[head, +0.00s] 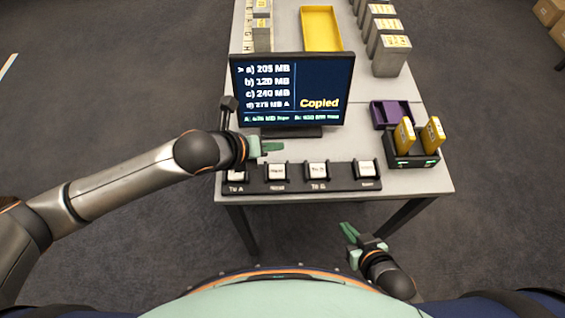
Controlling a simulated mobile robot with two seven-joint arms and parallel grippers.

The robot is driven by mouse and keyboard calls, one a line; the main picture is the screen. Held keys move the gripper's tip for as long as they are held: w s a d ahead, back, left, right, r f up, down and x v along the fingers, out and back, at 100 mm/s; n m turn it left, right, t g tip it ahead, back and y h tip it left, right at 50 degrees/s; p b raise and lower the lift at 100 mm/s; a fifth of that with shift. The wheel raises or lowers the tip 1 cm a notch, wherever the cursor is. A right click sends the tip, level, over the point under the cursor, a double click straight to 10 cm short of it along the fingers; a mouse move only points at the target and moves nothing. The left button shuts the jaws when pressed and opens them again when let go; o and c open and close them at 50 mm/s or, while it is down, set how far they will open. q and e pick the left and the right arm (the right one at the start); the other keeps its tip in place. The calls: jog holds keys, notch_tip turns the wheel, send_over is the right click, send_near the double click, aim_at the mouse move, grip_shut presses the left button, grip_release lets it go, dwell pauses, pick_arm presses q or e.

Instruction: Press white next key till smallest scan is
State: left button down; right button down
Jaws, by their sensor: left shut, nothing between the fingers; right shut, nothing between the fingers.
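The monitor (292,90) stands on the table and lists four scan sizes, about 205, 120, 240 and 275 MB, with a mark before the top line and the word "Copied". A dark key panel (343,183) lies in front with white keys; one white key (277,172) is second from left, its small label hard to read. My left gripper (272,147) is shut and empty, just behind and above that key as seen; contact is not visible. My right gripper (348,232) is shut and empty, off the table's front edge.
A black dock (412,160) holds two yellow cartridges (433,133) at the right. A purple tray (389,115) lies behind it. A yellow tray (320,28) and grey boxes (391,56) stand at the back.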

pick_arm(q)
jog(key=shift+a, duration=0.1)
jog(key=b, duration=0.7)
send_over(284, 166)
jog(key=s+a, duration=0.2)
jog(key=a, duration=0.1)
jog(key=f, duration=0.7)
jog(key=shift+s+d, duration=0.2)
jog(key=shift+f+b, duration=0.5)
jog(key=shift+f, duration=0.35)
jog(key=shift+f, duration=0.1)
jog(key=shift+f, duration=0.35)
